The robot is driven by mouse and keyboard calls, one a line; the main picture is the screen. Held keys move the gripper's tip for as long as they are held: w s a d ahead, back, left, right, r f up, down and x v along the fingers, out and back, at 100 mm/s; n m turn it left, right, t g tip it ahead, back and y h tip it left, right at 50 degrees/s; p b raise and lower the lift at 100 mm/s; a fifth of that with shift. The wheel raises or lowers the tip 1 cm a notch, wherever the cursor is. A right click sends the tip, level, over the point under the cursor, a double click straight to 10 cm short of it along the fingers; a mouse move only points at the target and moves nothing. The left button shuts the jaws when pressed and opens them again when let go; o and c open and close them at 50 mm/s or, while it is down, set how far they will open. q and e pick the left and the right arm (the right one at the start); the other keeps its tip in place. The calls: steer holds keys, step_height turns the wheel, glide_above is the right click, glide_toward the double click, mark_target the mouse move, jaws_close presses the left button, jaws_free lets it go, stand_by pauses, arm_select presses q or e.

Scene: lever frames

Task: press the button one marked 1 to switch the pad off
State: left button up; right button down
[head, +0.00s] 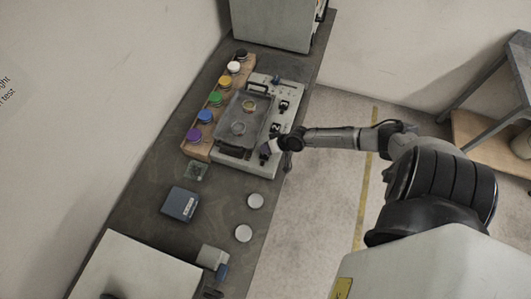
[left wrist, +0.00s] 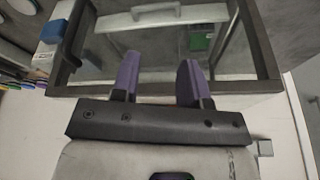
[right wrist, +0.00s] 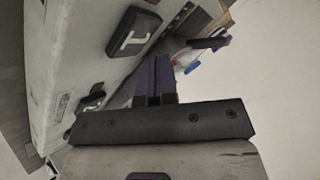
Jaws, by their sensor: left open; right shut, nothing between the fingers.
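In the right wrist view, a dark rocker-like button with a pale mark that looks like a 1 (right wrist: 134,32) sits on the face of a light grey unit. My right gripper (right wrist: 155,62) is shut and empty, its purple fingertips close to that button and to its right in the picture; contact cannot be told. In the head view the right gripper (head: 271,147) is at the near right corner of the grey unit (head: 234,167), which carries a clear-topped pad (head: 240,118). My left gripper (left wrist: 158,75) is open and empty above a glass-topped, dark-framed box.
A wooden strip with several coloured knobs (head: 198,150) runs along the unit's left side. A grey cabinet (head: 270,24) stands at the far end.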

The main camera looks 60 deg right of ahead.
steer(key=shift+r+p, duration=1.25)
steer(key=shift+r, duration=0.15)
step_height(320, 180, up, 3)
steer(key=p, duration=0.2)
steer(key=shift+r+p, duration=0.1)
steer(key=shift+p, duration=0.3)
